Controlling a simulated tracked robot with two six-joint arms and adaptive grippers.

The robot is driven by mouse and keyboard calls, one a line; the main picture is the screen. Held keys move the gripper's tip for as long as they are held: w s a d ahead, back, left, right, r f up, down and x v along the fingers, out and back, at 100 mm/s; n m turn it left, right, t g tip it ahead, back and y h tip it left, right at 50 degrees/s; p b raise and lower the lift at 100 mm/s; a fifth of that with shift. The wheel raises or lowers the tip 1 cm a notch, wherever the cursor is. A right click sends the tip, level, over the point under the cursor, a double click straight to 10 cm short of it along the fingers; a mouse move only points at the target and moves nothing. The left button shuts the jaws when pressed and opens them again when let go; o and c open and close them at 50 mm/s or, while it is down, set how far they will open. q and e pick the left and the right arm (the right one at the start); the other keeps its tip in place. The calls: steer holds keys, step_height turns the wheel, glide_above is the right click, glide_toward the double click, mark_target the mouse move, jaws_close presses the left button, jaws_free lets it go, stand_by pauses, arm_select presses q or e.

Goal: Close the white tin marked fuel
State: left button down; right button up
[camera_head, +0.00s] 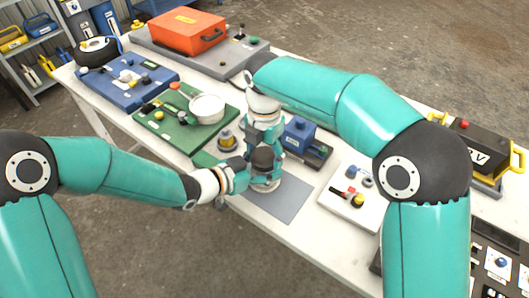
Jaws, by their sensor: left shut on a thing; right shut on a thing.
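A white round tin (267,186) stands on a grey mat (292,207) near the front edge of the white table, mostly hidden by my grippers. No fuel marking is readable on it. My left gripper (244,176) reaches in from the left and is shut at the tin's side. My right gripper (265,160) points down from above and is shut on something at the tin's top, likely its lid. The grippers cover the contact there, so I cannot tell how the lid sits.
A green board (172,128) with a white pan (207,108) lies behind left. A blue box (299,133) stands close behind the tin, and a white panel (350,205) with knobs lies to the right. An orange case (187,31) is at the back. The mat's front part is bare.

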steer(key=m, duration=0.6)
steer(key=shift+m, duration=0.4)
steer(key=o, duration=1.3)
steer(key=shift+r, duration=0.1)
steer(key=shift+r, duration=2.2)
steer(key=shift+c, duration=0.5)
